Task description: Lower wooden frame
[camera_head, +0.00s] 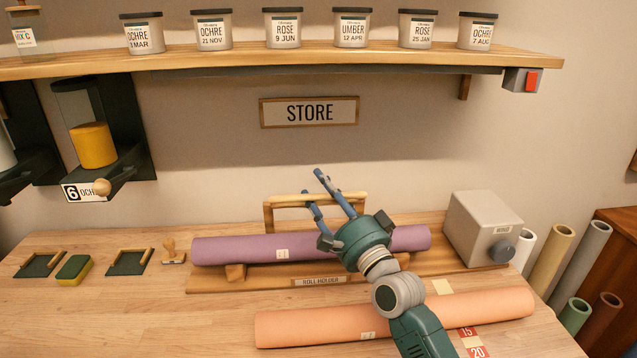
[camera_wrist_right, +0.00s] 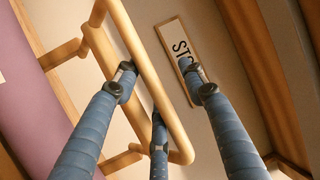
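The wooden frame (camera_head: 287,200) is a pale U-shaped bar standing upright behind the purple roll (camera_head: 225,248) on the roll holder (camera_head: 225,281). My right gripper (camera_head: 330,182) is at the right part of the frame's top bar, its blue fingers spread. In the right wrist view the frame (camera_wrist_right: 147,75) runs between the spread fingers of the gripper (camera_wrist_right: 160,85). The fingers do not look closed on the bar; whether any touches it I cannot tell. My gripper and wrist hide part of the frame's right side and of the purple roll. My left gripper is not in view.
An orange roll (camera_head: 300,326) lies in front of the holder, partly behind my right arm. A grey box with a knob (camera_head: 480,222) stands at the holder's right end. A shelf (camera_head: 240,58) with labelled jars spans above. The table's left front is clear.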

